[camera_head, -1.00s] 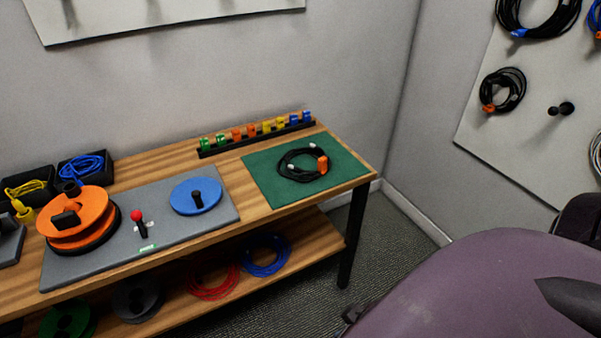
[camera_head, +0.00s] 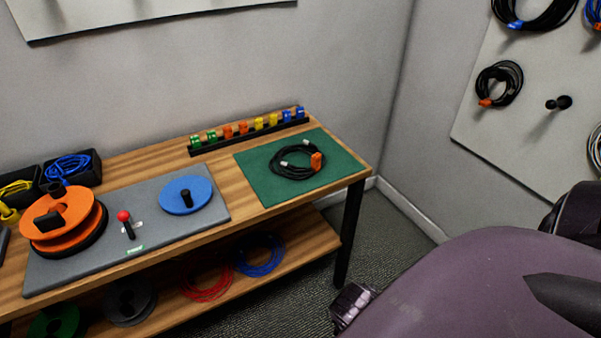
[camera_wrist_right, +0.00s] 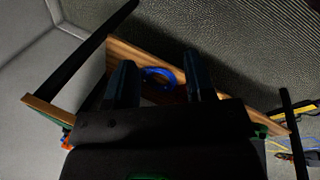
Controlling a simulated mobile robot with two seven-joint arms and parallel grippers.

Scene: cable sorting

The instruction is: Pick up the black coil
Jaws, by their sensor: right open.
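The black coil (camera_head: 290,176) lies flat on the green mat (camera_head: 255,183) at the right end of the table, with an orange clip (camera_head: 317,161) on its right side and pale cable ends. My right gripper (camera_wrist_right: 160,80) is open in the right wrist view, with two dark fingers apart and nothing between them; a blue coil on the lower shelf shows beyond the gap. In the head view a dark boxy part of my right arm (camera_head: 352,303) shows low, beside and below the table's right end, apart from the black coil. My left gripper is not in view.
A rack of coloured clips (camera_head: 250,131) stands behind the mat. A grey board (camera_head: 90,252) with orange and blue reels lies to the left. Red and blue coils (camera_head: 259,254) lie on the lower shelf. Another black coil (camera_head: 500,84) hangs on the right wall.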

